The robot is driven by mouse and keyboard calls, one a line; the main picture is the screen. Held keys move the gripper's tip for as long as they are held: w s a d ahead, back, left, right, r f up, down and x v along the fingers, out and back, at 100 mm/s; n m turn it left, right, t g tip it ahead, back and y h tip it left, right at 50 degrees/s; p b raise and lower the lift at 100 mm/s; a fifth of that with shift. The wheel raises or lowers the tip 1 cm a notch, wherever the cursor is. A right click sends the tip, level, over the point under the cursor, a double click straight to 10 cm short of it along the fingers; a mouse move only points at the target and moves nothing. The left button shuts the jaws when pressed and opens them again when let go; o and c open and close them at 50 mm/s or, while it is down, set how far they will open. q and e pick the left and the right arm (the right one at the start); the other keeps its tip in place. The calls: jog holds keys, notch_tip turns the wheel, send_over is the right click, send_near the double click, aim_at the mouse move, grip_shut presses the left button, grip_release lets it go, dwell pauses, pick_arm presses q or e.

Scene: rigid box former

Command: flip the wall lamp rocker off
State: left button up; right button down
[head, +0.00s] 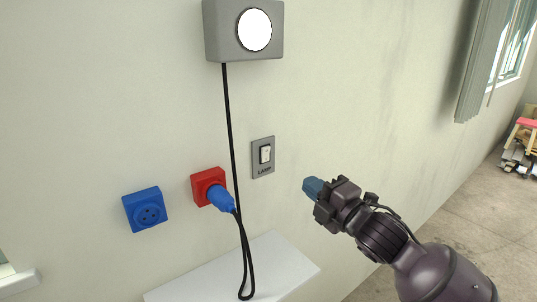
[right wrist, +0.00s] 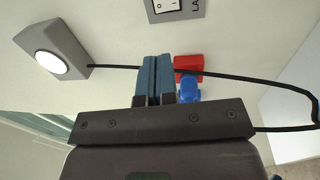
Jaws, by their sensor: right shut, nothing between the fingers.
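The lamp rocker switch (head: 264,153) is a white rocker on a grey wall plate (head: 262,171) marked LAMP. It also shows at the top edge of the right wrist view (right wrist: 166,6), partly cut off. The wall lamp (head: 245,30) is a grey box with a bright white round face, above the switch. My right gripper (head: 312,187) is shut and empty, with blue fingers, to the right of the switch and a little lower in the head view. It does not appear to touch the switch. The fingers also show in the right wrist view (right wrist: 155,75). My left gripper is out of view.
A red socket (head: 208,182) holds a blue plug (head: 222,198), left of the switch. A black cord (head: 230,125) hangs from the lamp. A blue socket (head: 145,209) is further left. A white shelf (head: 285,262) juts out below. The wall right of the switch is bare.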

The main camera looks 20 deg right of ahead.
aim_at(266, 151)
dwell(0.4)
jog(key=x, duration=1.2)
jog(key=shift+w+a+b, duration=0.1)
jog(key=shift+w+b, duration=0.15)
jog(key=shift+b, duration=0.1)
jog(key=shift+x, duration=0.75)
jog(key=shift+r, duration=0.1)
